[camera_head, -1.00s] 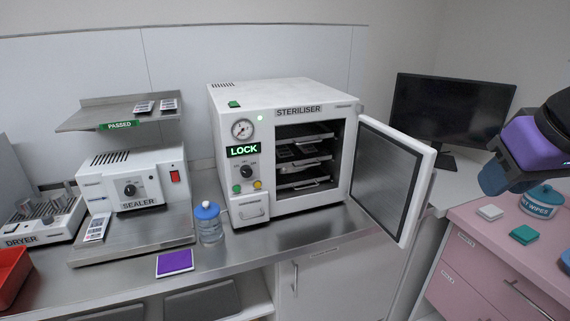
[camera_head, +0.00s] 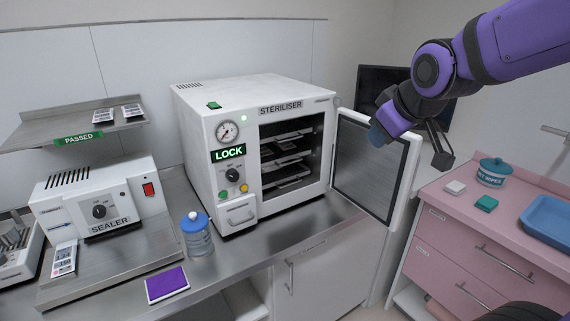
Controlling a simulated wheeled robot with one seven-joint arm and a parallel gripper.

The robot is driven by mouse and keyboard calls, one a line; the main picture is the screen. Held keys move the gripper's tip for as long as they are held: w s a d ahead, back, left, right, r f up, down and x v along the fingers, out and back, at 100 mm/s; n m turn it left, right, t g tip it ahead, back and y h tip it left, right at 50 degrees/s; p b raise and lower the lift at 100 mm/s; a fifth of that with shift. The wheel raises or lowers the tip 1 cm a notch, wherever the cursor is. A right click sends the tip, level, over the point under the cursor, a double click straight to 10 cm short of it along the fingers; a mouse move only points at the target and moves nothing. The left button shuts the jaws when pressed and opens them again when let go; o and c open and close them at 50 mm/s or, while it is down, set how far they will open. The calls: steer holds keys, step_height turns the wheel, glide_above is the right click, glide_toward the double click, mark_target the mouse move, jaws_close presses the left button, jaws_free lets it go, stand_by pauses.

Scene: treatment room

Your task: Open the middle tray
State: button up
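The white steriliser (camera_head: 215,105) stands on the counter with its door (camera_head: 369,170) swung open to the right. Inside are several stacked metal trays, and the middle tray (camera_head: 287,161) sits between an upper and a lower one, seemingly pushed in. Small items seem to lie on the trays, too small to tell. My gripper (camera_head: 408,148) hangs in front of the upper part of the open door, to the right of the chamber and apart from the trays.
A pink cabinet (camera_head: 455,240) with wipes (camera_head: 492,174) stands at right.

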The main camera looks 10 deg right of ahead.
steer(key=w+a+f+n+t+y, duration=0.3)
steer(key=w+f+n, duration=0.5)
steer(key=w+f, duration=0.35)
steer(key=w+a+f+n+t+y, duration=0.2)
steer(key=w+a+f+n+t, duration=0.15)
steer(key=w+f+n, duration=0.75)
steer(key=w+a, duration=0.1)
steer(key=w, duration=0.2)
steer(key=w+m, duration=0.1)
steer(key=w, duration=0.3)
steer(key=w+a+f+m, duration=0.1)
steer(key=w, duration=0.3)
steer(key=shift+w+a, duration=0.2)
steer(key=shift+a, duration=0.15)
jaws_close()
